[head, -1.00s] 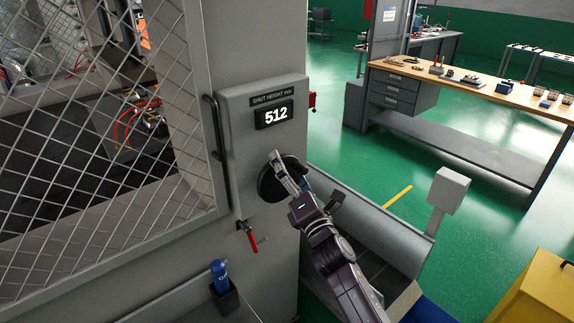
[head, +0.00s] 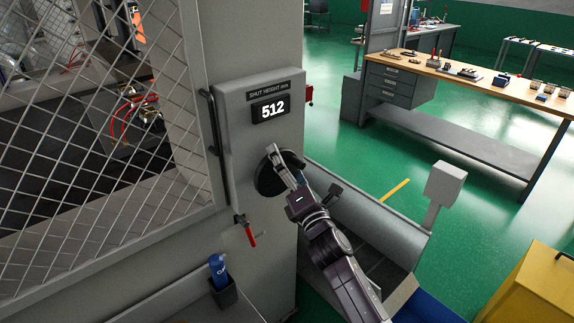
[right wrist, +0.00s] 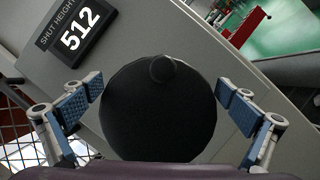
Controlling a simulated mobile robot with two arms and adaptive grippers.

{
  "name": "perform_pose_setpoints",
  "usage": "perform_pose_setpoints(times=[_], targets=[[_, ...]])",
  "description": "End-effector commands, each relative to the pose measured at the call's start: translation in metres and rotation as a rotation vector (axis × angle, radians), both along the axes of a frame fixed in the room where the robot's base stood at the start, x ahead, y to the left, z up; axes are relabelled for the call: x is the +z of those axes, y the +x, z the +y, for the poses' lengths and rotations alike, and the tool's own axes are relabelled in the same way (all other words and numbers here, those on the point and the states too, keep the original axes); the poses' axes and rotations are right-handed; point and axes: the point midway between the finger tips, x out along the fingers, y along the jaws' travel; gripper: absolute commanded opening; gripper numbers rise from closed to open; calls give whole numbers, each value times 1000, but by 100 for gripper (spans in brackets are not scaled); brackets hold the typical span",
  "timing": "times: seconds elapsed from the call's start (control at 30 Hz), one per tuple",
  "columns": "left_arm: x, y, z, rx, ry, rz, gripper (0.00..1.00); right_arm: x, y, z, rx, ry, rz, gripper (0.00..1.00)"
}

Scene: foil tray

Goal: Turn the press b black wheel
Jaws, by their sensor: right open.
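The black wheel (head: 268,181) is on the grey press panel below the shut height display (head: 270,111), which reads 512. In the right wrist view the wheel (right wrist: 158,115) is a dark disc with a round knob (right wrist: 162,68) near its upper rim. My right gripper (head: 284,166) is at the wheel in the head view, covering part of it. In the right wrist view it (right wrist: 165,95) is open, with one blue-padded finger on each side of the wheel. Gaps show between pads and rim, and whether anything touches is unclear. My left gripper is out of view.
A mesh guard (head: 95,150) with a dark handle stands left of the panel. A red-handled lever (head: 246,230) and a blue bottle (head: 219,268) in a holder are below. A grey chute (head: 375,225) is right of the press.

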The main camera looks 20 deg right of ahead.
Motion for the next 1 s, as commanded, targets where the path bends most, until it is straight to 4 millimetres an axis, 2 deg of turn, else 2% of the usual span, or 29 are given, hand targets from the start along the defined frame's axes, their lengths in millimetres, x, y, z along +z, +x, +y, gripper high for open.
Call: perform_pose_setpoints(times=[0.17,0.5,0.7,1.0], targets=[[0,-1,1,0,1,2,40,-4,-11,0,1,0,3,100],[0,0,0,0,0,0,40,-19,-73,-2,-1,1,3,100],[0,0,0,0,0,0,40,-25,-102,-3,0,3,2,100],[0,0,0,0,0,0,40,-27,-117,-3,1,0,-1,100]])
